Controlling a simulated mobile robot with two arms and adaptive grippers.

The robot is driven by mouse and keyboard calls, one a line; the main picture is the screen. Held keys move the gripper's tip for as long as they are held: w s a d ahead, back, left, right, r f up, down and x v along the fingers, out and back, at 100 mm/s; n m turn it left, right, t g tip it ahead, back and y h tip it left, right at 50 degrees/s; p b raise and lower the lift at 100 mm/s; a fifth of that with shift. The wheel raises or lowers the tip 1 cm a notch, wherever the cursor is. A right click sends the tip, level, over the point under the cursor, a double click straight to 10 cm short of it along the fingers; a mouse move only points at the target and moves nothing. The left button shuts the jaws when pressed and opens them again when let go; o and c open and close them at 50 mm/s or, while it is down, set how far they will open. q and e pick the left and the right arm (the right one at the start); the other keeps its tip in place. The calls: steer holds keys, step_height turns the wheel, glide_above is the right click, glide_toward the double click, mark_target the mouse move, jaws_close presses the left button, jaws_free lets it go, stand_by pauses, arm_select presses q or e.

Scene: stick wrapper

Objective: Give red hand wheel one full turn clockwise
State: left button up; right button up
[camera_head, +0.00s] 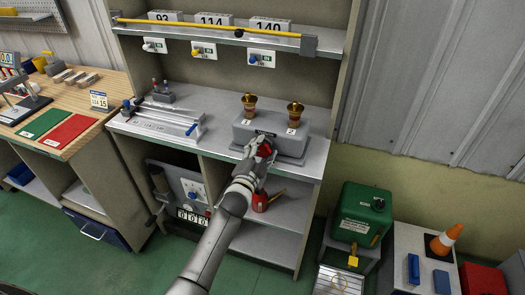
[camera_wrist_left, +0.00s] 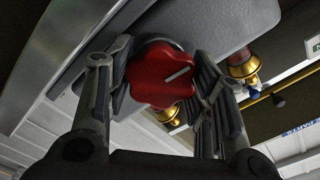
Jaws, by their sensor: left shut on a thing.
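The red hand wheel (camera_wrist_left: 158,78) is a lobed knob with a pale line on its face. It sits on the front of a grey box (camera_head: 242,131) on the metal shelf, and its edge shows in the head view (camera_head: 266,147). My left gripper (camera_head: 262,150) is shut on the wheel. In the left wrist view its two fingers (camera_wrist_left: 162,90) stand on either side of the wheel's rim. The pale line points up to the right in that view. The fingers hide part of the wheel in the head view. My right gripper is not in view.
Two brass fittings (camera_head: 249,104) (camera_head: 295,114) stand on the grey box. A clamp fixture (camera_head: 160,122) lies left on the same shelf. A red can (camera_head: 260,201) stands on the shelf below. A green canister (camera_head: 361,212) stands at right on a low stand.

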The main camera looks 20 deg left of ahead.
arm_select(q)
steer(key=shift+w+a+r, duration=0.1)
steer(key=shift+a+r, duration=0.05)
steer(key=shift+a, duration=0.15)
stand_by(0.6)
steer(key=o, duration=1)
steer(key=shift+o, duration=0.2)
steer(key=shift+w+a+f, duration=0.1)
steer(key=shift+f, duration=0.2)
steer(key=shift+d, duration=0.2)
